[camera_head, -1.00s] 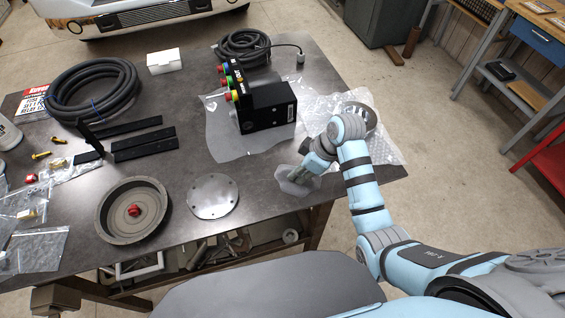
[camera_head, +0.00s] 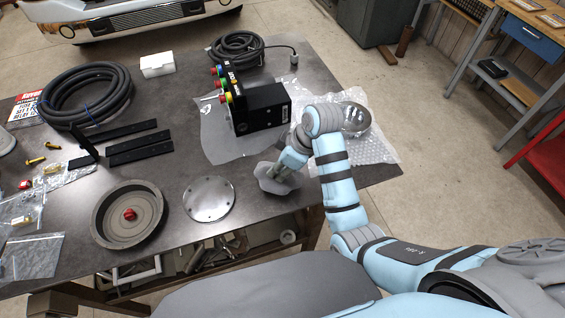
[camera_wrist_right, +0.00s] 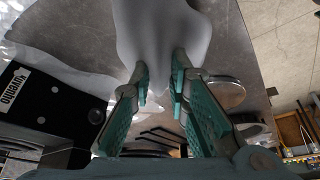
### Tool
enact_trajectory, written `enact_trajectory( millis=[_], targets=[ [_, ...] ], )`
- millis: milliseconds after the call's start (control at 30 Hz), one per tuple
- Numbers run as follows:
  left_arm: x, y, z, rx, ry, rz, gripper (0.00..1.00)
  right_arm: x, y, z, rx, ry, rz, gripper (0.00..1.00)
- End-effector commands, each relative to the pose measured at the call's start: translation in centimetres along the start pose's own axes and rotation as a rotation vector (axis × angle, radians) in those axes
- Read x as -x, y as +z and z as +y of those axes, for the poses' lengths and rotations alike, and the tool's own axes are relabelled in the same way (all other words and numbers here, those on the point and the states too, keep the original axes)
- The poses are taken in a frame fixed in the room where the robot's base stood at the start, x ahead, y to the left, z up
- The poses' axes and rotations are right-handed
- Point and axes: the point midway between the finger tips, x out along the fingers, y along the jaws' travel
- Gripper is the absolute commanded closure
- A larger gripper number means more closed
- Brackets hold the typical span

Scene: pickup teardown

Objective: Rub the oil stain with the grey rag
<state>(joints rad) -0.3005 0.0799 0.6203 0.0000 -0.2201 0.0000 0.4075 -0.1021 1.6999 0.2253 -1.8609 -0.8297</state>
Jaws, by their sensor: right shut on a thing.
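My right gripper (camera_head: 280,174) is low over the table, shut on the rag. In the right wrist view the rag (camera_wrist_right: 165,38) fills the top middle, pinched between the teal fingers (camera_wrist_right: 161,88). I cannot make out the oil stain in either view; the rag and gripper cover part of the table. My left gripper is not in view.
A black control box (camera_head: 262,108) with coloured buttons stands on a clear sheet behind the rag. The metal plate (camera_head: 209,199) and a round pan (camera_head: 105,215) lie to the left. Bubble wrap (camera_head: 372,150) with a shiny round part is to the right.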

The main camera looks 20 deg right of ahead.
Motion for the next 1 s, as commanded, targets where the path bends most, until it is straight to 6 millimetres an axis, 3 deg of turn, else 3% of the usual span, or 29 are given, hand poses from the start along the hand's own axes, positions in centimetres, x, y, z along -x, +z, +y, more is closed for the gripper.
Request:
enact_trajectory(
  millis=[433, 867, 1000],
  targets=[
    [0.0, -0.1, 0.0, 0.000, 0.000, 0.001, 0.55, 2.5, -1.4, -0.1, 0.007, -0.003, 0.001, 1.00],
    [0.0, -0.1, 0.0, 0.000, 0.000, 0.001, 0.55, 2.5, -1.4, -0.1, 0.008, -0.003, 0.001, 1.00],
    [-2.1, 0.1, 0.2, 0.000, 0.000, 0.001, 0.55, 0.6, -0.6, -0.1, 0.008, -0.003, 0.001, 1.00]
  ],
)
